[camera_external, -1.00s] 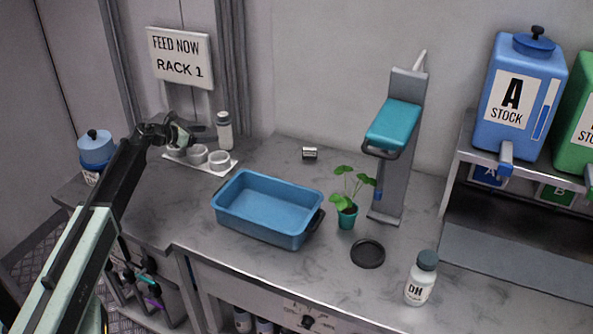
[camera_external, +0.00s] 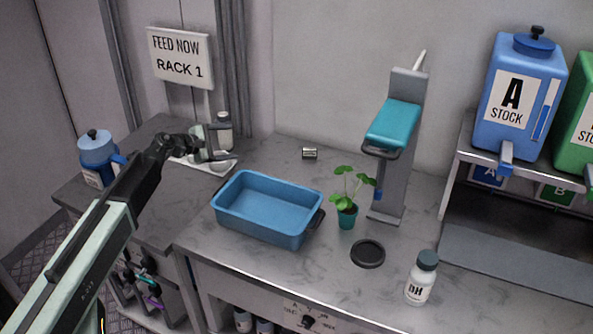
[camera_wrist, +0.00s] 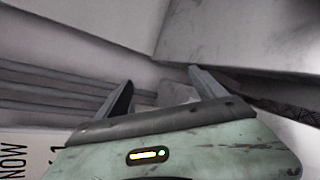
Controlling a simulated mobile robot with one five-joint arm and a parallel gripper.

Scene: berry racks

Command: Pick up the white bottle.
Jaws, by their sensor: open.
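A white bottle with a dark cap and a "pH"-like label (camera_external: 419,285) stands upright at the front right of the bench. A second white bottle with a grey cap (camera_external: 224,131) stands at the back left, partly hidden behind my gripper. My gripper (camera_external: 215,142) is open and empty, over the white cup tray at the back left, far from the labelled bottle. In the wrist view its two fingers (camera_wrist: 162,78) stand apart with nothing between them. I see no bottle in the wrist view.
A blue tub (camera_external: 265,207), a potted plant (camera_external: 347,212), a black round dish (camera_external: 368,254) and a teal-headed stand (camera_external: 393,130) lie between my gripper and the labelled bottle. A blue stock tank (camera_external: 520,90) stands on a rack at right. A blue jug (camera_external: 97,155) is at left.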

